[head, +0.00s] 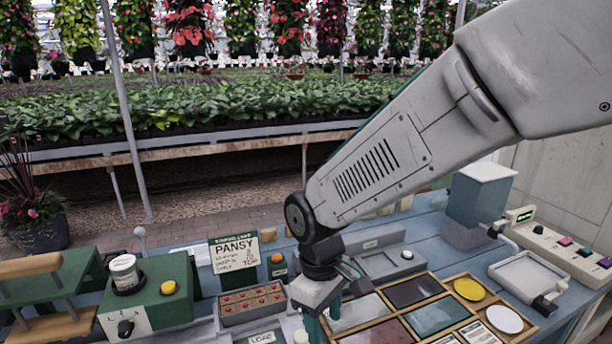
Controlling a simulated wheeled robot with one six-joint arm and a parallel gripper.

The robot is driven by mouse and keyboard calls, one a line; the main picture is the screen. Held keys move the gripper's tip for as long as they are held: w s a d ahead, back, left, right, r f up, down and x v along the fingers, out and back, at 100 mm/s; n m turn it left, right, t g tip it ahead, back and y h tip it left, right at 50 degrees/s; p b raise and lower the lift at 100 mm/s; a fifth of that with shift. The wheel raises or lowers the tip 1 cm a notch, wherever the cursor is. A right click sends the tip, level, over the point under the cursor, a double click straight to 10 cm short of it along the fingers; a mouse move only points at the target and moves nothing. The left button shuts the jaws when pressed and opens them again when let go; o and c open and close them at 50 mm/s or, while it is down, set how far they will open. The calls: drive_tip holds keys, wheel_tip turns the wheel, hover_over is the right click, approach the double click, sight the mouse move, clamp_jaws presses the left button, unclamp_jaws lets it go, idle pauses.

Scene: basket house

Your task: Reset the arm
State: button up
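My arm reaches in from the upper right and bends down at a dark round joint. My gripper (318,322) hangs at its end, low in the middle of the head view. Its fingers are partly cut off by the bottom edge, so whether it is open or shut cannot be told. It is over the front of the blue table (425,240), between a small grey seed tray (252,304) and a wooden compartment tray (455,283). I see nothing clearly held.
A green box with a yellow button (170,288) and a PANSY sign (234,252) stand left. A blue dispenser (480,200), a white pan (530,274) and a button panel (562,245) stand right. Plant benches (200,140) lie behind.

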drive_tip(key=s+d+r+m+t, duration=0.1)
drive_tip(key=s+d+r+m, duration=0.2)
drive_tip(key=d, duration=0.4)
drive_tip(key=s+d+r+m, duration=0.4)
drive_tip(key=s+d+r, duration=0.1)
drive_tip(key=d, duration=0.3)
drive_tip(key=s+d+r+m+t+y, duration=0.1)
drive_tip(key=s+d+r+m, duration=0.2)
drive_tip(key=s+d+r, duration=0.2)
drive_tip(key=s+d, duration=0.1)
drive_tip(key=d, duration=0.2)
drive_tip(key=shift+s+d+m+t, duration=0.2)
drive_tip(key=shift+s+m+t, duration=0.1)
drive_tip(key=shift+m, duration=0.1)
idle(0.4)
